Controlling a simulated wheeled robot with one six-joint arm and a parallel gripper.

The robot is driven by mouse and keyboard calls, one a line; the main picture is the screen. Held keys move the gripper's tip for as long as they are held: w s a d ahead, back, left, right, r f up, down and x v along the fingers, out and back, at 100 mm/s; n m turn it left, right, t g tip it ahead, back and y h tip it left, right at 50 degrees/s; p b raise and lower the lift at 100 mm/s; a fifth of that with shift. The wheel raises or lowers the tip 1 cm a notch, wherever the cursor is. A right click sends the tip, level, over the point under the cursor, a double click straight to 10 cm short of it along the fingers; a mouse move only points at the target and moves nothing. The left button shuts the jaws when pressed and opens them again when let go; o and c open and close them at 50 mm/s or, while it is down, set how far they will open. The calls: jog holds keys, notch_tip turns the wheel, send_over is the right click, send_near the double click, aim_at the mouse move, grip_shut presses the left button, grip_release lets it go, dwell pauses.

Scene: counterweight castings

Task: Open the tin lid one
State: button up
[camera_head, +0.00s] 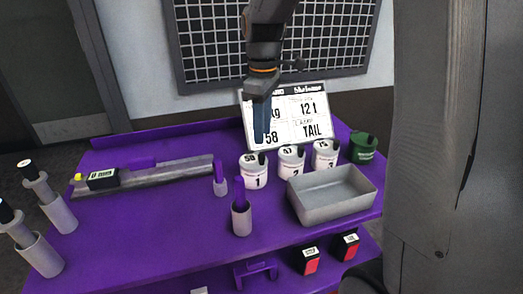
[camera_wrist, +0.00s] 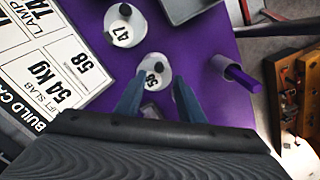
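Tin one (camera_head: 254,178) is a white canister marked 1 on the purple bench. The lid also shows in the wrist view (camera_wrist: 150,82), just beyond and between my fingertips. My gripper (camera_head: 262,138) points down above and behind the tins, in front of the white board. In the wrist view my gripper (camera_wrist: 156,88) has its two blue-grey fingers spread apart with nothing between them. I cannot tell the exact height above the lid.
Tin two (camera_head: 291,162) and tin three (camera_head: 325,155) stand to the right, with a green canister (camera_head: 362,148) beyond. A grey tray (camera_head: 332,196) sits in front of them. The white board (camera_head: 290,118) leans behind.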

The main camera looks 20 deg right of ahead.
aim_at(262, 155)
jog(key=shift+w+f, duration=0.1)
jog(key=shift+w, duration=0.05)
notch_tip(262, 155, down, 7)
jog(key=shift+f+p, duration=0.2)
jog(key=shift+p, duration=0.7)
grip_shut()
